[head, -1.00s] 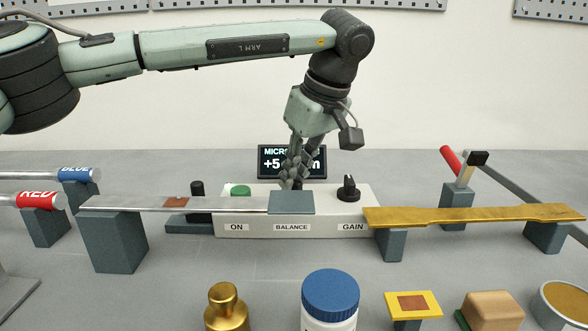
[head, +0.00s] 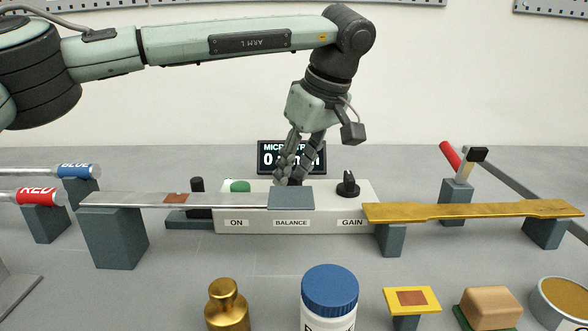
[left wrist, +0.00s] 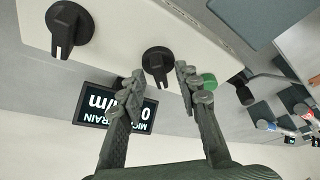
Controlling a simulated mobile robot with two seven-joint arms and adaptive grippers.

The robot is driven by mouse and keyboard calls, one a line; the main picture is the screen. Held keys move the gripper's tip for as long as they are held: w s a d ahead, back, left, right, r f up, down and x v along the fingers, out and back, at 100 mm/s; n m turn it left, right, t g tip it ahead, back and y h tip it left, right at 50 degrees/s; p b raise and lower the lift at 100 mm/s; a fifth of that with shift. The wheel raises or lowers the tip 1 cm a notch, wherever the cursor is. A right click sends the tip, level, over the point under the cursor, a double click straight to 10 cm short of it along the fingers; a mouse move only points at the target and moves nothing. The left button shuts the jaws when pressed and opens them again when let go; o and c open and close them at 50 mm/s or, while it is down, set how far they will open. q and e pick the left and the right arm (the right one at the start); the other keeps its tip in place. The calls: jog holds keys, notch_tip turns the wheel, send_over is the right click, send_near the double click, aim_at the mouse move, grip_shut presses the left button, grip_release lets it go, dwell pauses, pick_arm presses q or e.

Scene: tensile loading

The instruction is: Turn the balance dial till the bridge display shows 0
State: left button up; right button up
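The balance dial (left wrist: 158,62) is a black knob, seen in the left wrist view on the white bridge box (head: 255,224). My left gripper (left wrist: 160,74) is open, with one finger on each side of the dial and gaps showing between them. In the head view my left gripper (head: 288,178) hangs above the BALANCE label, and the dial is mostly hidden behind the fingers and a grey plate. The bridge display (head: 266,160) shows 0, its middle covered by the fingers. It also reads 0 in the left wrist view (left wrist: 92,110). My right gripper is not in view.
The gain knob (head: 348,185) is right of the balance dial and the green button (head: 240,186) is left. A silver bar (head: 135,202) and a brass bar (head: 460,212) lie in front. A blue-capped jar (head: 330,288) and brass weight (head: 228,308) stand nearer.

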pick_arm(q)
jog(key=v, duration=1.2)
